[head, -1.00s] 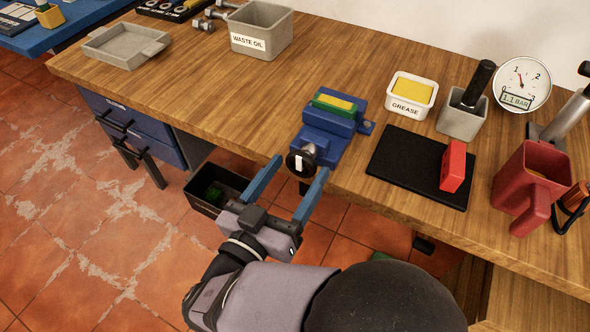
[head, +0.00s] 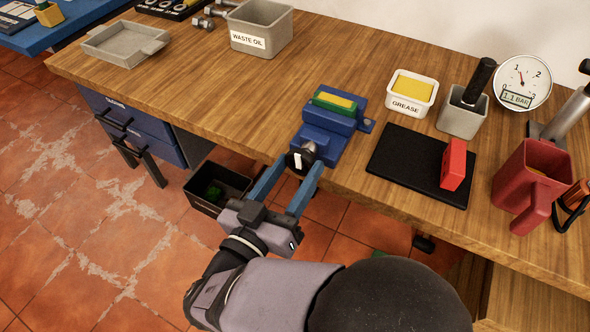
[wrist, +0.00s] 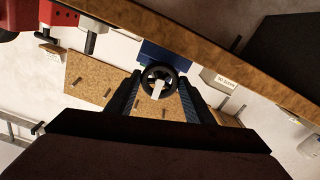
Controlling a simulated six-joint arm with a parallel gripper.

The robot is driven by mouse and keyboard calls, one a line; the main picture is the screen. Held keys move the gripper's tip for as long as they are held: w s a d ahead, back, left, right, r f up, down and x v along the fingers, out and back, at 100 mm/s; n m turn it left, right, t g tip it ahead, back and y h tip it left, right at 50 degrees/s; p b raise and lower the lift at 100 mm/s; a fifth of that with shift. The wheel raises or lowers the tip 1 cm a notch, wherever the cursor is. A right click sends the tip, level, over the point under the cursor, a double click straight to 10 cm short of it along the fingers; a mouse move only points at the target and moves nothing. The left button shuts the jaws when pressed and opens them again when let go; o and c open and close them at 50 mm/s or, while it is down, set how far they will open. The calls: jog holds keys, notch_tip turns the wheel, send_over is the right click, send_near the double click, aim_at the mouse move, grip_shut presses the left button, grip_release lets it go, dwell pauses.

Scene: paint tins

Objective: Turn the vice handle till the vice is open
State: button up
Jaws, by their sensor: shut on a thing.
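The blue vice (head: 322,131) is fixed at the front edge of the workbench, with a green and yellow block (head: 336,101) between its jaws. Its dark round handle (head: 297,161) with a white mark faces the front. In the wrist view the handle (wrist: 150,70) is a dark wheel with a white bar, between my two fingers. My gripper (head: 294,172) is shut on the handle, one blue finger on each side of it. In the wrist view, my gripper (wrist: 157,92) hides part of the vice behind the wheel.
A black mat (head: 405,178) with a red block (head: 453,165) lies right of the vice. The bench left of the vice is clear up to the waste oil bin (head: 262,45).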

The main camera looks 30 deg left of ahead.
jog(key=n, duration=0.3)
jog(key=shift+n, duration=0.4)
jog(key=n, duration=0.4)
jog(key=shift+r+n, duration=0.1)
jog(key=shift+n, duration=0.2)
jog(key=n+p, duration=0.2)
jog(key=n, duration=0.2)
jog(key=shift+n, duration=0.3)
jog(key=n+p, duration=0.3)
jog(key=n, duration=0.1)
jog(key=shift+r, duration=0.15)
jog(key=n+p, duration=0.3)
jog(key=n, duration=0.2)
jog(key=shift+p, duration=0.4)
jog(key=n+p, duration=0.4)
jog(key=shift+n, duration=0.3)
jog(key=n+p, duration=0.3)
jog(key=n, duration=0.1)
jog(key=shift+n+p, duration=1.5)
jog(key=shift+n, duration=0.7)
jog(key=shift+f, duration=0.2)
